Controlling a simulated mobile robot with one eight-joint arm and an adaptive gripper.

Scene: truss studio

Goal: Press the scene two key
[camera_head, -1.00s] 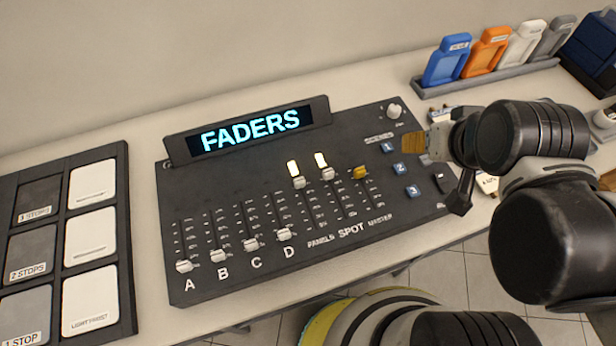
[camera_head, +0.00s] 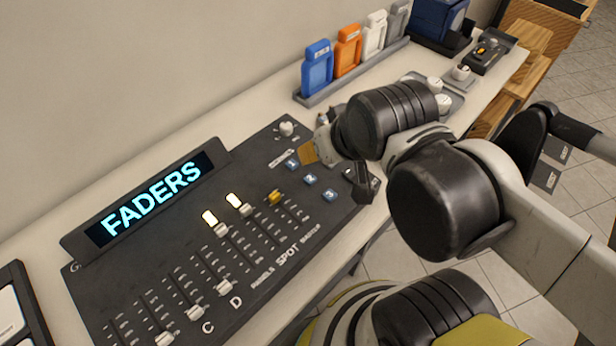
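The tan-padded finger is just beyond keys 1 and 2. The dark finger is to the right, near the console's edge. The height of the fingers above the keys cannot be told.
The console's lit display (camera_head: 152,198) reads FADERS. Sliders fill its middle, and a white knob (camera_head: 287,128) is at its far corner. A dark panel (camera_head: 18,300) is at the left edge.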

